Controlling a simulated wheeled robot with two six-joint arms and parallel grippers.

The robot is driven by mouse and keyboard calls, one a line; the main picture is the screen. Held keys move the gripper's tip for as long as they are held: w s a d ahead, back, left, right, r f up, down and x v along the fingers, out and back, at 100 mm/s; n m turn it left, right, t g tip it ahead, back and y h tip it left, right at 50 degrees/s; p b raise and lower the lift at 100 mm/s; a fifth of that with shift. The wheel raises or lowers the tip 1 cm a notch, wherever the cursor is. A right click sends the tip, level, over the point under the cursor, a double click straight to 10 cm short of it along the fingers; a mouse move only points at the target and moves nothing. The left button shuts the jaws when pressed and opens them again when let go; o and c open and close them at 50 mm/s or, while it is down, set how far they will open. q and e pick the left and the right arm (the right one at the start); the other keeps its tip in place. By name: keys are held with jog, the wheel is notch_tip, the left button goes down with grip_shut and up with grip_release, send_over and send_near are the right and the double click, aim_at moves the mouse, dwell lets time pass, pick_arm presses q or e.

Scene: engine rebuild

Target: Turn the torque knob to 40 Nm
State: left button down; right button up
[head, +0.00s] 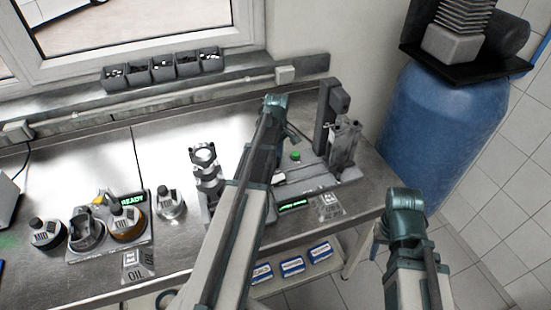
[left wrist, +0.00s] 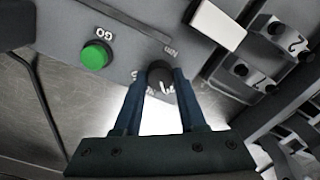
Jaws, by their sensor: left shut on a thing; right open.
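The black torque knob (left wrist: 160,74) sits on a grey panel in the left wrist view, with a white mark on its face. "Nm" lettering shows upside down beside it; the scale numbers are partly hidden. My left gripper (left wrist: 161,82) is shut on the knob, one blue finger on each side. In the head view my left arm covers the knob and the gripper. The grey station (head: 318,183) stands at the bench's right end, its small green display (head: 296,204) too small to read. My right gripper (head: 379,238) is open and empty beyond the bench's right edge, partly hidden by its arm.
A green GO button (left wrist: 95,56) is close to the left gripper; it also shows in the head view (head: 295,156). A white block (left wrist: 218,24) and grey numbered parts (left wrist: 265,50) lie at the right. An oil station (head: 152,240) stands left on the bench. A blue drum (head: 418,130) stands right.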

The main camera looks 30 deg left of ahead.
pick_arm(q)
jog(key=m, duration=0.4)
jog(key=shift+m, duration=0.3)
jog(key=m, duration=0.4)
jog(key=shift+m, duration=0.3)
jog(key=m, duration=0.4)
jog(key=shift+m, duration=2.5)
jog(key=shift+c, duration=2.4)
grip_release()
jog(key=shift+r, duration=0.15)
